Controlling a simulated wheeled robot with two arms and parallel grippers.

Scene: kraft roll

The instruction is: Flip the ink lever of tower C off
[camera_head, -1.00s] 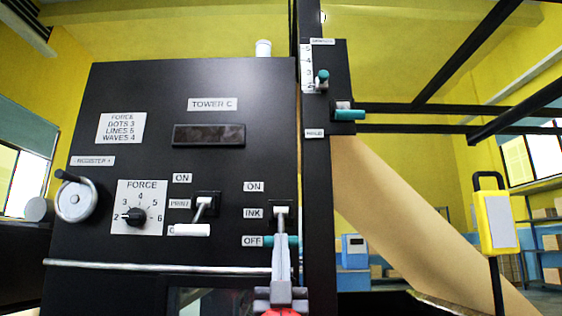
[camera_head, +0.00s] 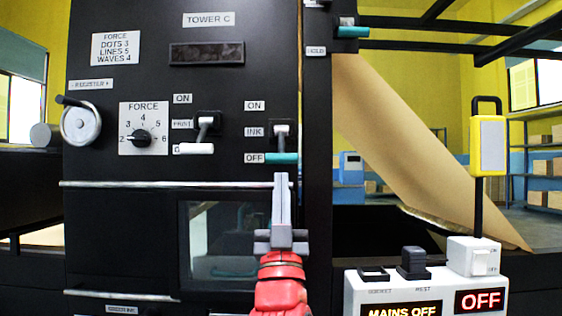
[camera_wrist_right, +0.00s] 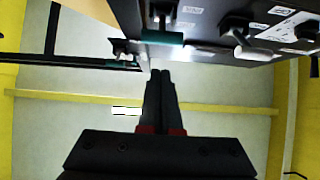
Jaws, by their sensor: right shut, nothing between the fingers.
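The black panel of tower C (camera_head: 120,200) fills the left and middle of the head view. Its ink lever (camera_head: 281,157) has a teal handle that points down, level with the OFF label (camera_head: 253,158). The teal handle also shows in the right wrist view (camera_wrist_right: 163,38). The print lever (camera_head: 197,148) with a white handle is to its left, also down. My right gripper (camera_head: 281,178) is shut and empty, just below the ink lever's handle; in the head view a small gap shows between them. My left gripper is out of view.
A force dial (camera_head: 140,138) and a register handwheel (camera_head: 81,123) are left on the panel. A rail (camera_head: 130,184) crosses below the levers. A white switch box (camera_head: 420,290) is at lower right, and a brown paper web (camera_head: 400,150) slopes behind it.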

